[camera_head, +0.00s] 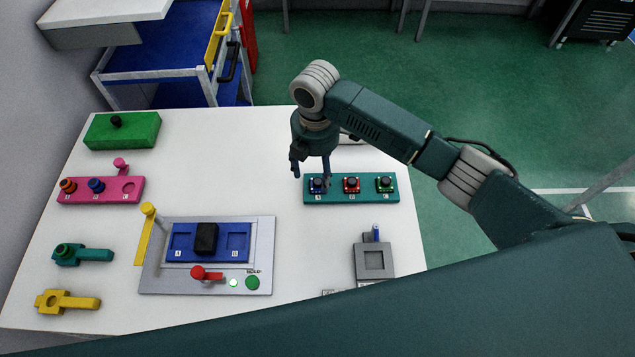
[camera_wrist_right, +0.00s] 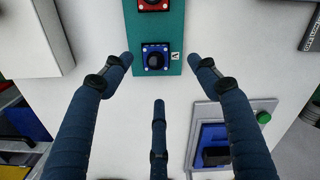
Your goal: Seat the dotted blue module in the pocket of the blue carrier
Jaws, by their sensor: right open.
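The dotted blue module (camera_head: 317,187) sits at the left end of the teal tray (camera_head: 344,198). In the right wrist view the module (camera_wrist_right: 155,58) is a blue square with pale corner dots and a black round top. My right gripper (camera_head: 317,180) is above it, partly covering it. Its open fingers (camera_wrist_right: 160,72) spread around the module with nothing held between them. The blue carrier (camera_head: 181,243) lies in the grey fixture, with pockets marked A and B; a black block (camera_head: 206,239) covers its middle. My left gripper is not in view.
Red (camera_head: 351,185) and green (camera_head: 384,184) modules share the teal tray. The grey fixture (camera_head: 210,284) carries a red-knobbed lever (camera_head: 198,272), a green button (camera_head: 252,283) and a yellow lever (camera_head: 147,210). A grey block (camera_head: 374,261) stands at front right. The white table (camera_head: 250,150) is clear behind the fixture.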

